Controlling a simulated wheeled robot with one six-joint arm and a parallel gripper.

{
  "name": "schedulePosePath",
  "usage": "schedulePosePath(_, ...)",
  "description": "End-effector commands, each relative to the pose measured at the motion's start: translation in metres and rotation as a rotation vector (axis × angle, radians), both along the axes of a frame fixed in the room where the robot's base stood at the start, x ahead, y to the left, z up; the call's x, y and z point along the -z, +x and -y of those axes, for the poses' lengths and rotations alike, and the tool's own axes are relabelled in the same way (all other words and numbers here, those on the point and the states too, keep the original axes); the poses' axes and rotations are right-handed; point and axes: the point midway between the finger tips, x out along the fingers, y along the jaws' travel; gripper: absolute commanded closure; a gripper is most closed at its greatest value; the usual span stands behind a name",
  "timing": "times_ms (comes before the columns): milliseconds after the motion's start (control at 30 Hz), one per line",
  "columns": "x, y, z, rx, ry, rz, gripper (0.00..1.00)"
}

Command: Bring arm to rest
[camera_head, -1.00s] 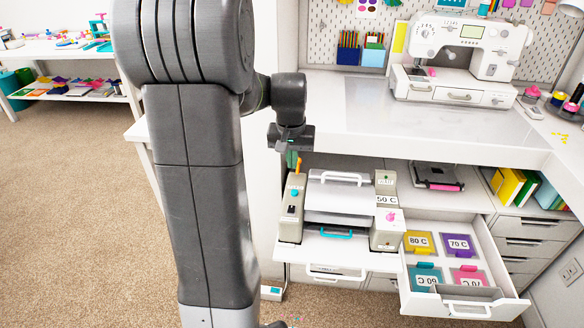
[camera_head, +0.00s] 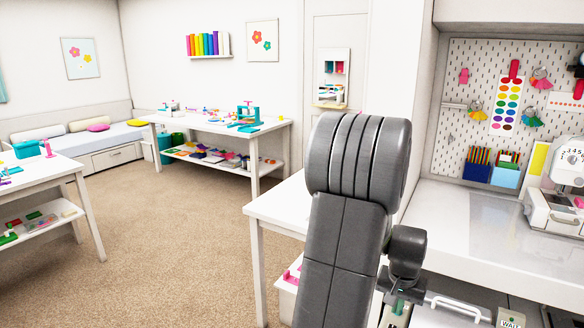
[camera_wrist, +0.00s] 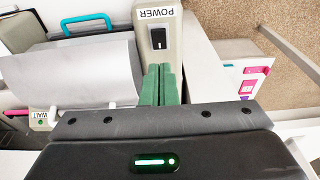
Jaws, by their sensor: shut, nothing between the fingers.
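My gripper (camera_wrist: 158,84) shows in the wrist view as two green fingers pressed together, with nothing between them. The fingers hang over the beige side panel of a machine (camera_wrist: 160,18) marked POWER, beside its black switch. I cannot tell whether they touch it. In the head view my arm (camera_head: 345,230) rises at the right of centre and bends down at its wrist.
A white worktop (camera_head: 470,205) with a sewing machine (camera_head: 562,190) is at the right. A white table (camera_head: 275,205) stands just left of my arm. A craft table (camera_head: 215,127) and bench (camera_head: 110,158) are farther back. The carpet (camera_head: 180,235) at the left is open.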

Motion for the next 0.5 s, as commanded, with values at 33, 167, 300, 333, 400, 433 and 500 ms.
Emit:
schedulePosePath(33,0.008,-0.001,0.0,0.0,-0.002,0.003,1.0)
schedulePosePath(167,0.008,-0.002,0.002,0.002,-0.013,0.022,1.0)
schedulePosePath(300,0.008,-0.003,0.004,0.003,-0.022,0.038,1.0)
schedulePosePath(333,0.006,-0.004,0.004,0.003,-0.025,0.042,1.0)
schedulePosePath(400,-0.017,-0.006,0.003,0.002,-0.026,0.043,1.0)
schedulePosePath(433,-0.023,-0.007,0.002,0.002,-0.026,0.044,1.0)
schedulePosePath(500,-0.035,-0.009,0.0,0.002,-0.026,0.043,1.0)
